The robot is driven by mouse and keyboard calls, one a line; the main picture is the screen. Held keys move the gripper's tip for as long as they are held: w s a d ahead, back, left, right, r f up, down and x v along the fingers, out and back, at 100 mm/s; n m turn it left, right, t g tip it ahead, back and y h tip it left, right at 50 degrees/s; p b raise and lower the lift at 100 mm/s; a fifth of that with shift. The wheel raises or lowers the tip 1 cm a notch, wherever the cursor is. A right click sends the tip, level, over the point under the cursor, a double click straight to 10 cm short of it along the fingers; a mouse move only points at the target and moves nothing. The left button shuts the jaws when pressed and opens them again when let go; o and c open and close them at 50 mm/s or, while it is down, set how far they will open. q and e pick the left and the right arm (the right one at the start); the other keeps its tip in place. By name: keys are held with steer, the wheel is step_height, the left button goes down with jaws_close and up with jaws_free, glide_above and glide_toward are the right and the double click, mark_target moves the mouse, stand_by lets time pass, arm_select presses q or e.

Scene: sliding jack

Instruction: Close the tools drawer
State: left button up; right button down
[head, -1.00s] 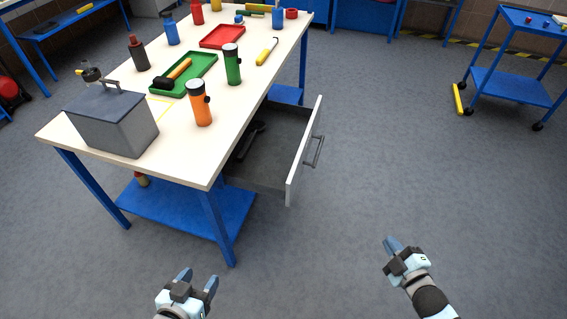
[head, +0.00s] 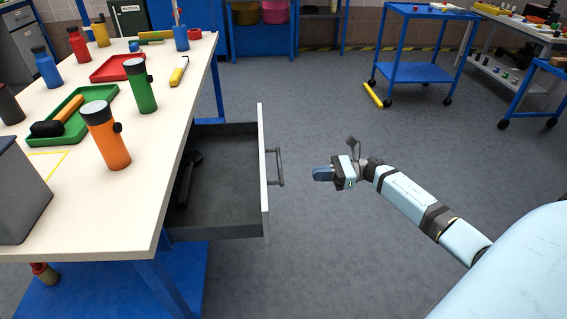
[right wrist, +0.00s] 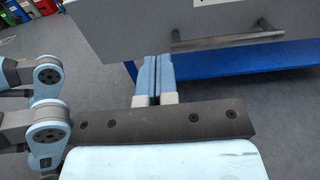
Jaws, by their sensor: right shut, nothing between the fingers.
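The tools drawer (head: 225,177) stands pulled out from the right side of the workbench, with a dark tool (head: 187,178) lying inside it. Its pale front panel (head: 263,170) carries a grey bar handle (head: 279,167). My right gripper (head: 316,174) is to the right of the handle, pointing at it, apart from it and empty. In the right wrist view the shut blue fingers (right wrist: 154,62) are below the drawer front (right wrist: 130,30) in the picture, and the handle (right wrist: 228,41) is right of them. My left gripper is out of view.
The workbench top (head: 160,120) holds an orange flask (head: 105,137), a green flask (head: 140,87), a green tray (head: 75,131), a red tray (head: 110,68) and a grey box (head: 20,195). A blue trolley (head: 415,65) stands at the back. The floor right of the drawer is clear.

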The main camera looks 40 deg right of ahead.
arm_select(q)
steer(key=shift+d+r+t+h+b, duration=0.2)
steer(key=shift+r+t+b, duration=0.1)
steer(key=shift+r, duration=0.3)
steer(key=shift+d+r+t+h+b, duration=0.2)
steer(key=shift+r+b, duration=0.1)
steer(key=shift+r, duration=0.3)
arm_select(e)
steer(key=x, duration=1.3)
steer(key=shift+r, duration=0.1)
steer(key=shift+a, duration=0.1)
